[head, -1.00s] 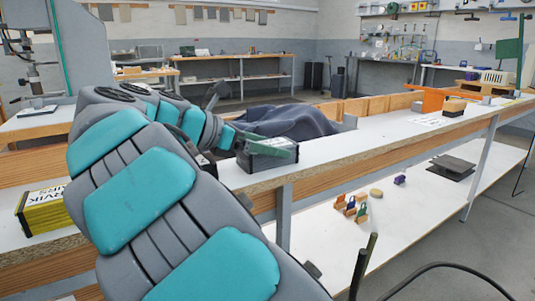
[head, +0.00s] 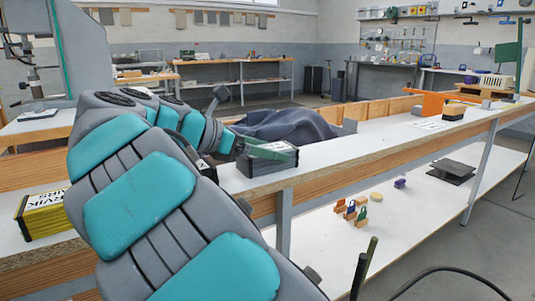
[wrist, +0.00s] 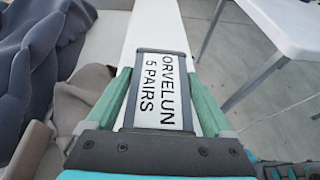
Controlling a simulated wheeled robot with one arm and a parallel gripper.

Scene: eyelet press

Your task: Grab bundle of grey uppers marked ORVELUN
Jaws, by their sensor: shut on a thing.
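The bundle marked ORVELUN, 5 PAIRS (wrist: 160,92) has a white label in a dark grey frame, facing the wrist camera. In the head view the bundle (head: 266,165) is a dark block at the front edge of the white bench top. My gripper (wrist: 160,80) has its two green fingers along opposite sides of the bundle, shut on it. In the head view my gripper (head: 268,150) reaches over the bench, partly hidden behind my arm. I cannot tell whether the bundle touches the bench top.
A dark blue-grey cloth heap (head: 288,124) lies just behind the bundle. A yellow labelled bundle (head: 45,215) is on the bench at left. An orange fixture (head: 437,104) stands farther right. The bench top (head: 370,139) between is clear. Small coloured items (head: 351,210) are on the lower shelf.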

